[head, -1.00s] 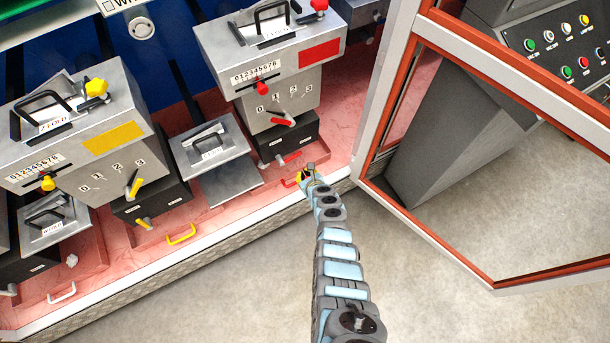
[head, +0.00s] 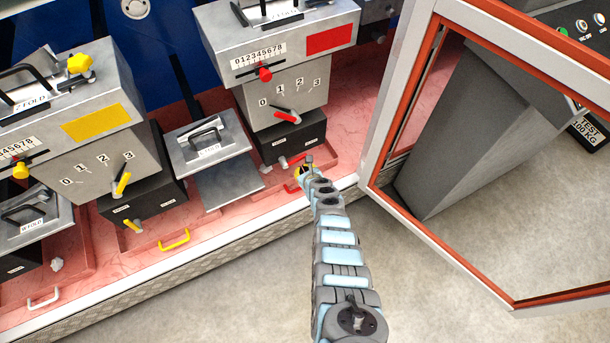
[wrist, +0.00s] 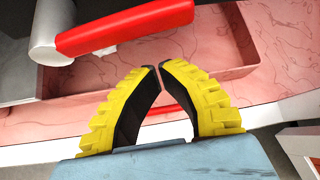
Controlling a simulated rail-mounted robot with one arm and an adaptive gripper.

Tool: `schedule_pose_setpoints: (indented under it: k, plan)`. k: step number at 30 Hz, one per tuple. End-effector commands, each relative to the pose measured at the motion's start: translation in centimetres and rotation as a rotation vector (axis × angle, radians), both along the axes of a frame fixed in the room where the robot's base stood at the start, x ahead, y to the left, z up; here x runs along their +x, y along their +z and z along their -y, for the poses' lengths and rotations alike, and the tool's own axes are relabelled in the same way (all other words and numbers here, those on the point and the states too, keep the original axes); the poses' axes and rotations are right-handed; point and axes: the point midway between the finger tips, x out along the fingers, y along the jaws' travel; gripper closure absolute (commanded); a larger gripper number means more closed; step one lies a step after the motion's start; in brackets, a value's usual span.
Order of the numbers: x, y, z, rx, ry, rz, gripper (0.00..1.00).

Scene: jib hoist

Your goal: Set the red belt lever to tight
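The red belt lever (head: 297,158) is a short red handle on a grey hub, low on the front of the black box (head: 290,138) under the red-marked unit. In the wrist view the red handle (wrist: 125,27) points right from its grey hub (wrist: 48,38), slightly upward. My gripper (head: 305,169) is just in front of and below the lever in the head view. In the wrist view my gripper (wrist: 158,67) has yellow-backed black fingers with their tips almost together, nothing between them. The tips are below the handle, apart from it in the picture. The box's labels are too small to read.
A red tray handle (wrist: 172,108) shows behind the fingers. A red pointer lever (head: 287,115) on a 0–3 scale and a red slider (head: 265,74) sit above. The yellow unit (head: 95,128) is left. An orange-edged door frame (head: 412,100) stands close on the right.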

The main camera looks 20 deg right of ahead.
Motion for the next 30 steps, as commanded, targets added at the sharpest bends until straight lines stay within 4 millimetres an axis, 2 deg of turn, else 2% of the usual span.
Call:
schedule_pose_setpoints:
  k: [1, 3, 12, 25, 30]
  plan:
    - [0.0, 1.1, 0.0, 0.000, 0.000, 0.000, 1.00]
    - [-0.1, 1.9, -0.2, 0.000, 0.000, 0.000, 1.00]
    - [-0.1, 4.0, -0.6, 0.000, 0.000, 0.000, 1.00]
    - [-0.1, 4.0, -0.7, 0.000, 0.000, 0.000, 1.00]
    - [-0.4, 4.1, 0.5, -0.017, -0.014, 0.000, 1.00]
